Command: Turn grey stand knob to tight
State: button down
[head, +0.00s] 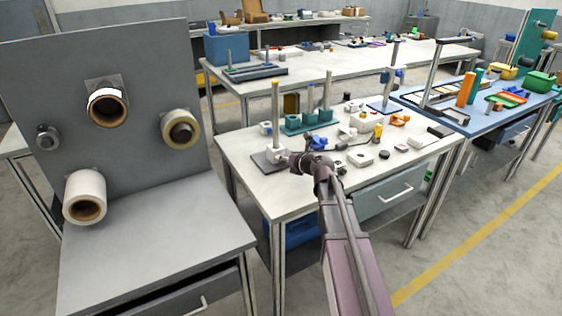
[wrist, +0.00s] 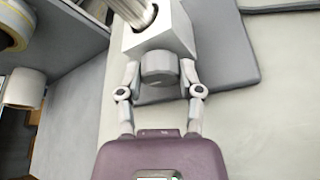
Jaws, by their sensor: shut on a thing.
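The grey stand has a dark grey base plate (head: 262,162), an upright pole (head: 275,112) and a pale clamp block (head: 276,154) low on the pole. In the wrist view, the block (wrist: 165,30) carries a round grey knob (wrist: 159,66) on the side facing me. My gripper (wrist: 159,82) has one finger on each side of the knob and is shut on it. In the head view, my gripper (head: 298,163) reaches the stand from the right, and the knob is hidden there. No mark on the knob shows how tight it is.
A teal rack with posts (head: 306,122) stands behind the stand. A grey panel with tape rolls (head: 85,190) stands at the left.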

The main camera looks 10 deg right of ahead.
jog(key=shift+s+a, duration=0.1)
dwell(0.4)
jog(key=shift+c, duration=1.6)
grip_release()
jog(key=shift+o, duration=0.3)
